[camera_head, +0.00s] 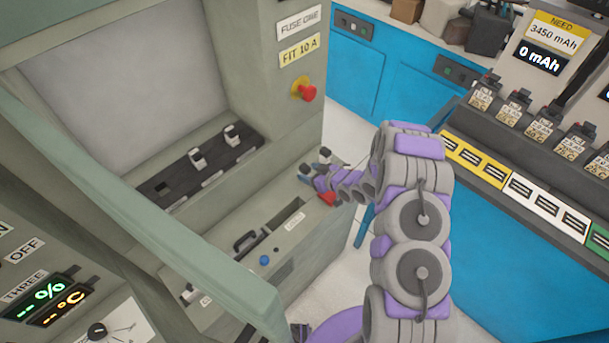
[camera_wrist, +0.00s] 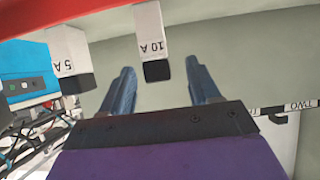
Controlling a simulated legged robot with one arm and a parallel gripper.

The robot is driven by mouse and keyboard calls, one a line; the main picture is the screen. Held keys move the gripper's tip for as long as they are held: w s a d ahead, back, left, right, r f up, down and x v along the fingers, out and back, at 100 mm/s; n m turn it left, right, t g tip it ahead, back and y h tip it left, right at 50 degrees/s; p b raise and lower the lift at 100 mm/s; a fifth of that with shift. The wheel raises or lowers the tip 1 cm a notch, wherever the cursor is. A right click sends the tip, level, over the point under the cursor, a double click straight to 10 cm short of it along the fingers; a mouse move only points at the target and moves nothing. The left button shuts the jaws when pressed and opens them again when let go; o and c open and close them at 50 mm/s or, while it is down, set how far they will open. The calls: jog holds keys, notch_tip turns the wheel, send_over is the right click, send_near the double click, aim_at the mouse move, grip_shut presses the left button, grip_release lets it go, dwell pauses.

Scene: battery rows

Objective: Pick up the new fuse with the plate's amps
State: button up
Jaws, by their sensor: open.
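The yellow plate (camera_head: 300,51) on the cabinet reads FIT 10 A. In the wrist view a white fuse marked 10 A (camera_wrist: 149,27), with a black end, appears between the tips of my gripper (camera_wrist: 158,70). The jaws are open, with space on both sides of it. A white fuse marked 5 A (camera_wrist: 66,48) is to its left, outside the jaws. In the head view my gripper (camera_head: 318,172) is over the right end of the cabinet ledge, by a small red part (camera_head: 327,198). The fuses there are hard to make out.
A dark fuse block (camera_head: 200,168) in the cabinet recess holds two white pieces and shows a dark square gap at its left. A red knob (camera_head: 305,90) sticks out from the cabinet post. A red bar (camera_wrist: 200,10) crosses the top of the wrist view. Blue benches stand right.

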aim_at(301, 167)
jog(key=shift+w+r+b+x, duration=0.15)
jog(key=shift+b+x, duration=0.25)
jog(key=shift+x, duration=0.9)
jog(key=shift+w+r+b+x, duration=0.15)
jog(key=shift+b+x, duration=0.25)
jog(key=shift+x, duration=0.95)
jog(key=shift+s, duration=0.1)
jog(key=shift+c, duration=0.2)
jog(key=c, duration=1)
jog(key=shift+r, duration=0.1)
